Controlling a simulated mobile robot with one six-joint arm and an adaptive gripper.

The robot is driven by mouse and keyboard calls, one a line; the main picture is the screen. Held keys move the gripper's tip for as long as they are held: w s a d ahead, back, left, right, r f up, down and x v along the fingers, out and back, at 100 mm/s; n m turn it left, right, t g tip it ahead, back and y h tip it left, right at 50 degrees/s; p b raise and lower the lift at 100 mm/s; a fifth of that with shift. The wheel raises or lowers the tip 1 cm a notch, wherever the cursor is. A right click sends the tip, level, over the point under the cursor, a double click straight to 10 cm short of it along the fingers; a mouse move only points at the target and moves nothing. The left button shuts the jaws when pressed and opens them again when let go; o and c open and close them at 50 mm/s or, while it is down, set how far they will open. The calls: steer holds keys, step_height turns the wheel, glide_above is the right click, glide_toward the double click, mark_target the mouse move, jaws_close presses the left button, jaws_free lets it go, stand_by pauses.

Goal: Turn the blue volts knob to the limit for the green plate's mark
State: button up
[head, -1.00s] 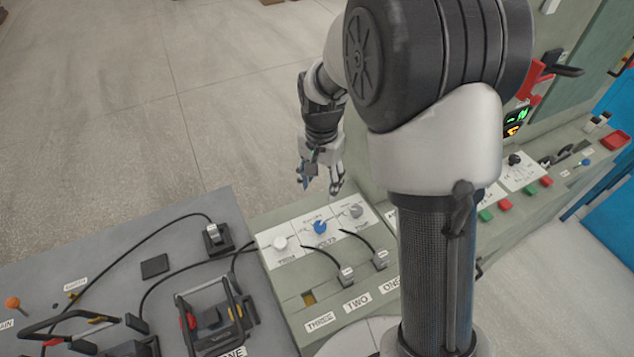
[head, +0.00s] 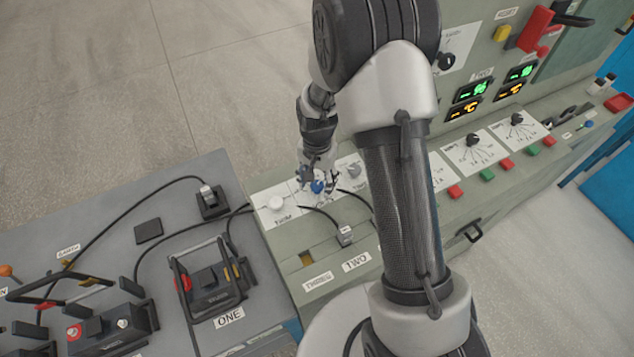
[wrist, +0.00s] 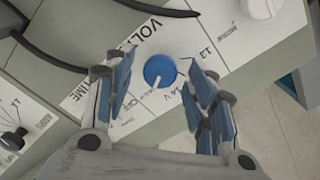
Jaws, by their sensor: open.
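The blue volts knob (head: 318,187) sits on a white dial plate on the sloped bench panel. In the wrist view the blue knob (wrist: 160,70) has a white pointer line toward the lower left. Printed marks beside it include 12 and 14 V, with the word VOLTS above left; the gripper fingers hide part of the scale. My gripper (wrist: 157,66) is open, one finger on each side of the knob, with gaps showing between them. In the head view my gripper (head: 317,176) is down at the knob. I cannot make out a green plate.
A white knob (head: 276,203) and a grey knob (head: 353,170) flank the blue one. Battery ONE (head: 207,285) stands at left. Green and red buttons line the panel at right.

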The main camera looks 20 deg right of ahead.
steer(key=shift+f, duration=0.2)
steer(key=c, duration=1.1)
